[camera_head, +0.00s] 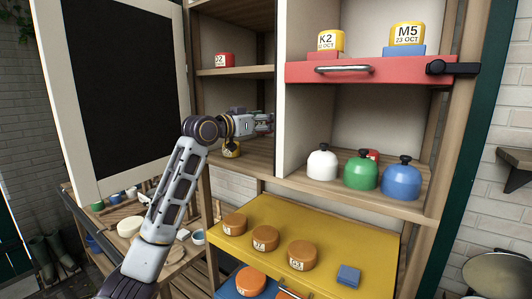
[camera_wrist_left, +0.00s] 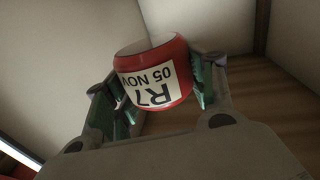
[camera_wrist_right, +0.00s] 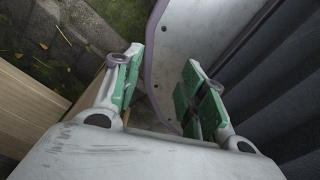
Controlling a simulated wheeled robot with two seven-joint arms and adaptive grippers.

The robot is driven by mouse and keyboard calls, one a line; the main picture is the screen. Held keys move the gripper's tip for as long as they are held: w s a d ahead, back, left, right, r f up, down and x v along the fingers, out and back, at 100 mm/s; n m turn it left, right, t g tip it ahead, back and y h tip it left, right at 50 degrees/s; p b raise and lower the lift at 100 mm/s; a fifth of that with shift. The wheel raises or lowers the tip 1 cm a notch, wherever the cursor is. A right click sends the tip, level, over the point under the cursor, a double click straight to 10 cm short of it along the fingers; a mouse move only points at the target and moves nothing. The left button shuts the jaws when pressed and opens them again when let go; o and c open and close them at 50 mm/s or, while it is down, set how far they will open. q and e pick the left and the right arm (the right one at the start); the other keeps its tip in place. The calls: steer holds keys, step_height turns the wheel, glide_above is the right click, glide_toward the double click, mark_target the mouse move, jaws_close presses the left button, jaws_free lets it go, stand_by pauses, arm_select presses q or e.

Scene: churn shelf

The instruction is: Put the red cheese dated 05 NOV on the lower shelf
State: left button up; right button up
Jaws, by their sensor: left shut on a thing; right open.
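The red cheese (camera_wrist_left: 180,55) shows in the left wrist view, with a white label reading R7, 05 NOV upside down. My left gripper (camera_wrist_left: 160,88) is shut on it, fingers on both sides. In the head view my left gripper (camera_head: 266,123) reaches into the left bay, above the lower shelf (camera_head: 256,157); I cannot make out the held cheese there. A yellow cheese (camera_head: 231,150) stands on that shelf, partly behind my arm. Another red cheese (camera_head: 225,60) stands on the shelf above. My right gripper (camera_wrist_right: 160,85) is open and empty in the right wrist view.
A white divider (camera_head: 297,90) bounds the bay on the right. Beyond it, white, green and blue churns (camera_head: 361,172) stand under a red drawer (camera_head: 390,70). A yellow drawer (camera_head: 345,225) with orange cheeses juts out below. A dark board (camera_head: 125,80) stands at the left.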

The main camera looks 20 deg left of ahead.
arm_select(q)
steer(key=shift+f, duration=1)
step_height(320, 180, down, 3)
steer(key=shift+r, duration=0.2)
steer(key=shift+f+p, duration=0.3)
steer(key=shift+f, duration=0.3)
arm_select(e)
steer(key=shift+w+d+r, duration=0.2)
steer(key=shift+d+r, duration=0.15)
steer(key=shift+d, duration=0.3)
steer(key=shift+a, duration=0.15)
arm_select(q)
steer(key=shift+f, duration=0.75)
steer(key=shift+f+p, duration=0.3)
steer(key=shift+f, duration=1)
arm_select(e)
steer(key=shift+a+r, duration=0.1)
steer(key=shift+r, duration=0.15)
